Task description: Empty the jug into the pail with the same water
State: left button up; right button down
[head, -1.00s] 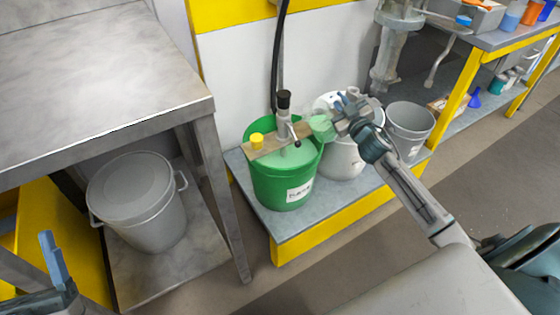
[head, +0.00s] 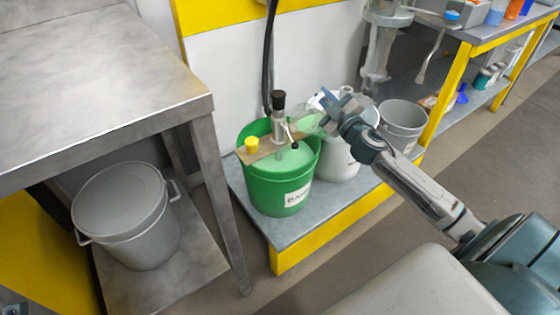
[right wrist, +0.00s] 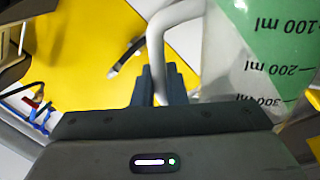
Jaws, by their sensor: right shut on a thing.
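The green pail (head: 265,185) stands on the low shelf with pale green liquid (head: 300,130) in it and a partly hidden label on its front. The clear jug (head: 309,122) is above the pail's right rim and looks tilted. In the right wrist view the jug (right wrist: 235,65) shows printed volume marks upside down. Green fills part of it there; I cannot tell whether that is liquid or the pail behind. My right gripper (head: 328,105) is shut on the jug's white handle (right wrist: 160,40). My left gripper is out of view.
A wooden board (head: 265,151) crosses the green pail, bearing a black-topped agitator (head: 279,115) and a yellow cap (head: 252,144). A white container (head: 342,160) and a grey pail (head: 404,118) stand to the right. A lidded grey bucket (head: 130,220) sits under the metal table (head: 90,90).

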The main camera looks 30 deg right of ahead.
jog(key=shift+s, duration=0.2)
jog(key=shift+a+n, duration=0.15)
jog(key=shift+n, duration=0.15)
jog(key=shift+a+r+n+b, duration=0.1)
jog(key=shift+a+n+b, duration=0.05)
jog(key=shift+n+b, duration=0.2)
jog(key=shift+a+n+y+b, duration=0.3)
jog(key=shift+a+n+b, duration=0.35)
jog(key=shift+n+b, duration=0.25)
dwell(2.2)
